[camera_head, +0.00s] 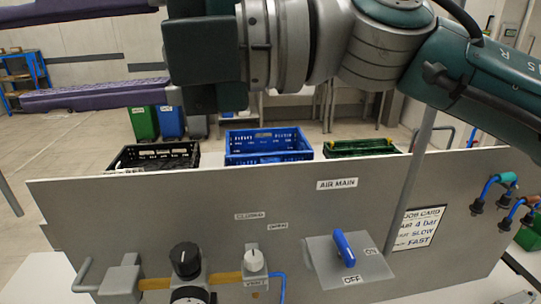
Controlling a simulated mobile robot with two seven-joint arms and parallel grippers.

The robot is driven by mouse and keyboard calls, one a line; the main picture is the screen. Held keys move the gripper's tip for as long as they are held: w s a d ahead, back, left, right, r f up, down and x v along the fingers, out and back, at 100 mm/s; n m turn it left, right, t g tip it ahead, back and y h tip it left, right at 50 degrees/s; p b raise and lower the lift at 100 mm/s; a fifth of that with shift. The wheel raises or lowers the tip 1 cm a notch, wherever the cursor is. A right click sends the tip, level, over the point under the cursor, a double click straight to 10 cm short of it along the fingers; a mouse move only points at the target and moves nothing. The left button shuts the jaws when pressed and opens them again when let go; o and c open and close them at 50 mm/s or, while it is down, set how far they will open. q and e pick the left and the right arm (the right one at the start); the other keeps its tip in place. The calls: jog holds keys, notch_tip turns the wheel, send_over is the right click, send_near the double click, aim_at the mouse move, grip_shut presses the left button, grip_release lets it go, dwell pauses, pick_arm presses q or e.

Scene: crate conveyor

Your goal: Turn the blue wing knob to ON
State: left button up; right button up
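The blue wing knob (344,247) sits on a tilted grey plate (319,262) at the lower right of the panel. Its wing runs steeply, with the lower end towards the OFF label (352,279). The ON label (371,251) is to the right of the knob. My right arm crosses the top of the view from the right. My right gripper (216,97) is at the upper left of centre, well above and left of the knob and apart from it. Its fingers are dark, and their gap cannot be made out. My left gripper is not in view.
The grey panel (150,215) carries a black knob (186,259), a white-topped knob (254,261), an AIR MAIN label and a job card (418,228). A thin grey post stands right of the blue knob. Hoses hang at right. Crates (268,158) stand behind.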

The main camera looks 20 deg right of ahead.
notch_tip(320, 180, down, 9)
jog(key=d+n+g+h+b, duration=0.2)
jog(key=d+h, duration=0.1)
jog(key=h, duration=0.1)
jog(key=m+g+h+b, duration=0.2)
jog(key=h+b, duration=0.3)
jog(key=h, duration=0.8)
send_over(345, 245)
notch_tip(345, 245, down, 10)
notch_tip(345, 245, down, 9)
jog(key=shift+r+p, duration=0.15)
jog(key=shift+p, duration=1.1)
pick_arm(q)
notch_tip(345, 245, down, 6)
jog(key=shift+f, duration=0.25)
pick_arm(e)
jog(key=shift+f, duration=0.4)
grip_shut()
